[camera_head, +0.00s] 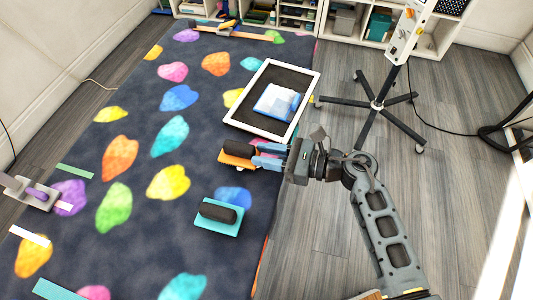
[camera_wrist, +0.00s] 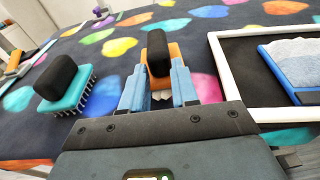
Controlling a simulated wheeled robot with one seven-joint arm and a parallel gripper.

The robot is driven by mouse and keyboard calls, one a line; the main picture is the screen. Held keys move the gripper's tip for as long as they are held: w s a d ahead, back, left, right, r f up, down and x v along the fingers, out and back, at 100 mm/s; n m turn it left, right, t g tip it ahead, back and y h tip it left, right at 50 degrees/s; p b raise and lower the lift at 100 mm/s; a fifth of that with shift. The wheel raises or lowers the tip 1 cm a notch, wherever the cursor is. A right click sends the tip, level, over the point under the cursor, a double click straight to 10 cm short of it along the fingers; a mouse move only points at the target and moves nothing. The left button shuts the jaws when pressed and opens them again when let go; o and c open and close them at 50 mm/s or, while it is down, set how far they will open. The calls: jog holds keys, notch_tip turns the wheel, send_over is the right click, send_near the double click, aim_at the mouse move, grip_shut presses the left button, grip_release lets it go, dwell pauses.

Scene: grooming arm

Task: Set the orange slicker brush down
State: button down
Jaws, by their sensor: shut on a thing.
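The orange slicker brush (camera_head: 235,158) has an orange base and a black handle block. My gripper (camera_head: 262,157) is shut on it, with the blue fingers on either side of the brush. In the wrist view the orange slicker brush (camera_wrist: 160,56) stands between the two fingertips of my gripper (camera_wrist: 160,90), black handle up. It is over the dark patterned mat (camera_head: 140,205), close to the tray's near left corner. I cannot tell whether its underside touches the mat.
A teal brush (camera_head: 219,216) with a black handle lies nearer me. A white-rimmed tray (camera_head: 309,84) holding a blue-and-white pack (camera_head: 278,101) lies beyond my gripper. A wheeled stand (camera_head: 377,104) is on the floor to the right. The mat's middle is bare.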

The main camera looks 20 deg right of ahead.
jog(key=shift+f, duration=0.3)
jog(key=shift+f, duration=0.15)
jog(key=c, duration=0.8)
grip_release()
jog(key=shift+c, duration=0.2)
jog(key=shift+r, duration=0.3)
jog(key=b+v, duration=0.2)
jog(key=v, duration=1)
jog(key=shift+f, duration=0.15)
jog(key=shift+s, duration=0.15)
